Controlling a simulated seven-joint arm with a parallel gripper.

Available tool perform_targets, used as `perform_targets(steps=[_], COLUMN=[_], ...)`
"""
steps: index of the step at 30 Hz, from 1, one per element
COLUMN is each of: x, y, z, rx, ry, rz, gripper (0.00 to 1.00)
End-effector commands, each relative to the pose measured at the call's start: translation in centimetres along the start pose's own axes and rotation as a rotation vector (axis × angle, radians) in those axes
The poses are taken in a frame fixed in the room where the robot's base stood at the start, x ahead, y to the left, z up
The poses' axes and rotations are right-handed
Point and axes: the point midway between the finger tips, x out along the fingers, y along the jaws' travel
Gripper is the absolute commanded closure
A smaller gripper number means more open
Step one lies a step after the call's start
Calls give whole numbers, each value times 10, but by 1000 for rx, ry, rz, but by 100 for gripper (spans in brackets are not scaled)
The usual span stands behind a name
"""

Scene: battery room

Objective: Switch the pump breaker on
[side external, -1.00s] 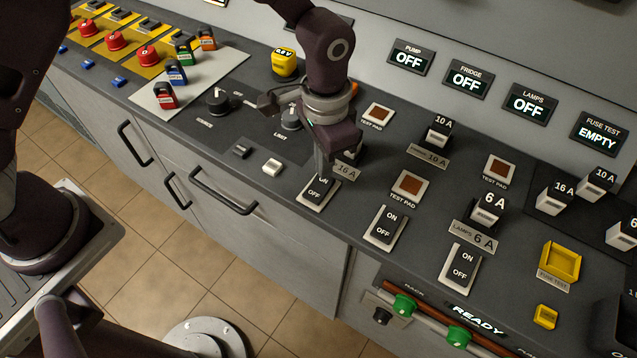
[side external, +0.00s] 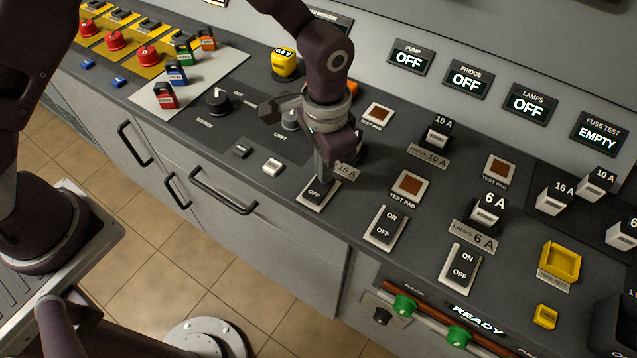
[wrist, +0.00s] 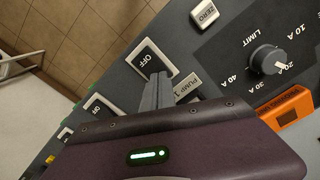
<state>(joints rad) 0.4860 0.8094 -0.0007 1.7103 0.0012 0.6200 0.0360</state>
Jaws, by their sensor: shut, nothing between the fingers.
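The pump breaker (side external: 315,194) is the leftmost black rocker in a pale frame on the grey panel. Its OFF half shows; its ON half is hidden behind my fingers. The pump display (side external: 410,58) reads OFF. My gripper (side external: 326,182) is shut and empty, pointing down with its tips at the ON end of the rocker. In the wrist view the closed fingertips (wrist: 155,92) overlap the edge of the pump breaker (wrist: 148,59); I cannot tell whether they touch it.
Two more rockers, the fridge one (side external: 385,228) and the lamps one (side external: 461,266), stand to the right. A 16 A fuse behind my gripper is mostly hidden. The limit knob (side external: 290,121) and a white zero button (side external: 272,167) are to the left.

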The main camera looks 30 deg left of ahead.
Motion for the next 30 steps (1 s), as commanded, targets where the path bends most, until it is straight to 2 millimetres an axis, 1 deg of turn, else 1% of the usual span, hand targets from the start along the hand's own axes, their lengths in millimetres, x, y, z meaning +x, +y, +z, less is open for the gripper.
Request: perform_targets(steps=[7, 10, 27, 30], x=[4, 1, -58, -65], y=[0, 0, 0, 0], z=[1, 1, 0, 0], rx=[0, 0, 0, 0], ry=[-4, -2, 1, -1], rz=[0, 0, 0, 0], gripper=[100, 100, 100, 100])
